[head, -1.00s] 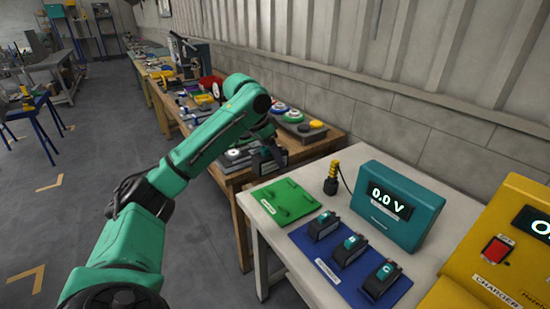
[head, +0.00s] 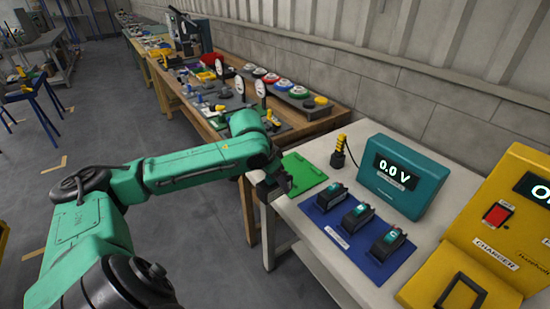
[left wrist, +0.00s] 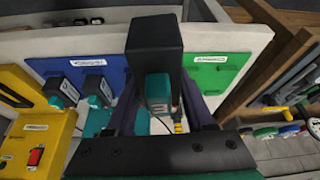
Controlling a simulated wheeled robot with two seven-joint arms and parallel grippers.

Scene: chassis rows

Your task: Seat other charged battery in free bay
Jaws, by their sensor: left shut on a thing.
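My left gripper (head: 276,184) is shut on a dark battery (left wrist: 154,48) with a teal part. It holds the battery by the table's left edge, beside the green mat (head: 306,170). In the head view the gripper mostly hides the battery. Three black batteries with teal tops, a left one (head: 332,196), a middle one (head: 357,215) and a right one (head: 388,243), stand on the blue mat (head: 318,215). The yellow charger (head: 520,225) at the right has a black-framed bay (head: 463,291) that looks empty. My right gripper is not in view.
A teal meter (head: 400,178) reading 0.0 V stands behind the blue mat. A black and yellow probe (head: 339,153) stands beside it. A wooden bench (head: 325,122) crowded with parts and dials lies beyond. The green mat's visible top carries no battery.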

